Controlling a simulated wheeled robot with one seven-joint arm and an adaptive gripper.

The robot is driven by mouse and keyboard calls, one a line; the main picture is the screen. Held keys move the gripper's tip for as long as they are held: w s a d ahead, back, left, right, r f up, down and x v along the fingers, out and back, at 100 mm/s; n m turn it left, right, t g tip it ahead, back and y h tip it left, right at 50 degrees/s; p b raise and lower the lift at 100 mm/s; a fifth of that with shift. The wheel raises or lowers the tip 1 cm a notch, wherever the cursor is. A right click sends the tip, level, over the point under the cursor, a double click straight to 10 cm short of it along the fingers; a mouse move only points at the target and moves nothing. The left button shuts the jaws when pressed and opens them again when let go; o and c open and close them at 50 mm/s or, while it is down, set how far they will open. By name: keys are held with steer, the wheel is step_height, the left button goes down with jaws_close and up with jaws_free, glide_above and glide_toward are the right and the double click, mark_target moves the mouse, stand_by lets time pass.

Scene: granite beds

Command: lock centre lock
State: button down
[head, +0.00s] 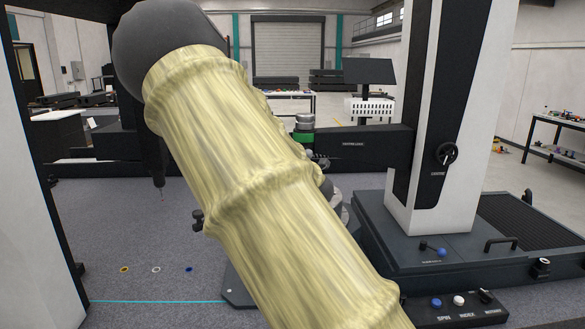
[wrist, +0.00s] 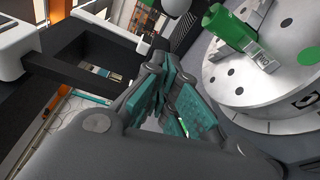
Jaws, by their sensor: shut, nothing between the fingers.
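A round black knob (head: 447,153) with a small label that seems to read "CENTRE" is on the dark strip of the white column (head: 462,110), at the right in the head view. I cannot tell from its shape whether it is locked. My gripper (wrist: 176,92) shows in the wrist view, its teal-padded fingers together and empty. In the head view my pale yellow sleeved arm hides it.
A control box (head: 455,308) with blue and white buttons and a black switch is at the lower right. A black handle (head: 502,243) stands up nearby. A thin dark probe (head: 160,185) hangs at the left over the open granite bed (head: 140,240).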

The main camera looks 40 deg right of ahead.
steer(key=s+b, duration=0.1)
steer(key=s, duration=0.6)
steer(key=shift+r, duration=0.2)
steer(key=shift+w, duration=0.1)
